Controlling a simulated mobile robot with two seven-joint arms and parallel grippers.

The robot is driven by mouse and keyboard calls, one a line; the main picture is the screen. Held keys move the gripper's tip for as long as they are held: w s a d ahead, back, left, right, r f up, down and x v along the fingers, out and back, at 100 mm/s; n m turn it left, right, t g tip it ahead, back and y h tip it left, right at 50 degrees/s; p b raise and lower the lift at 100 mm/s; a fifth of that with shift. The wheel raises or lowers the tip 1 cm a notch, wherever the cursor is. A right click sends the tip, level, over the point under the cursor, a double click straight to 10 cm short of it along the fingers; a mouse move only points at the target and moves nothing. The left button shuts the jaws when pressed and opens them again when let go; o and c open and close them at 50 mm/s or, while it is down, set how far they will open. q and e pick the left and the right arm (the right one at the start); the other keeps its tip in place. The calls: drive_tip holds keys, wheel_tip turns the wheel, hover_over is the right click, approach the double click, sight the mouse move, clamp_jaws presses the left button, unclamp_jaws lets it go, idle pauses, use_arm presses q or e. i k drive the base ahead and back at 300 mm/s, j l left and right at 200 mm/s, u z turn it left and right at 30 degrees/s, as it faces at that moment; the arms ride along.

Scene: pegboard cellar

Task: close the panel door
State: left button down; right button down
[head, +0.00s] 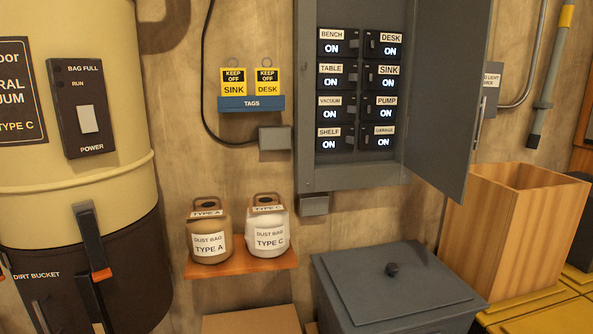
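The grey electrical panel (309,110) is mounted on the wall at the upper middle right of the head view. Its grey door (436,100) is hinged on the right side and stands open, swung out to the right. A metal handle (478,122) shows near the door's free edge. Inside the panel are several labelled breakers (338,75), including bench, desk, table, sink, vacuum, pump and shelf, and each display reads ON. The top of the panel is cut off by the picture edge. Neither of my grippers shows in the view.
A grey lidded bin (390,295) stands below the panel, and an open wooden box (505,235) stands below and right of the door. Dust bags (267,222) sit on a wooden shelf (240,263). A large vacuum (75,180) fills the left. Tags (251,104) hang beside the panel.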

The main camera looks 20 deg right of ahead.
sight(445, 121)
drive_tip(key=l, duration=0.85)
drive_tip(key=i+l+z, duration=0.1)
drive_tip(key=l, duration=0.8)
drive_tip(key=i+l, duration=0.15)
drive_tip(key=l, duration=0.7)
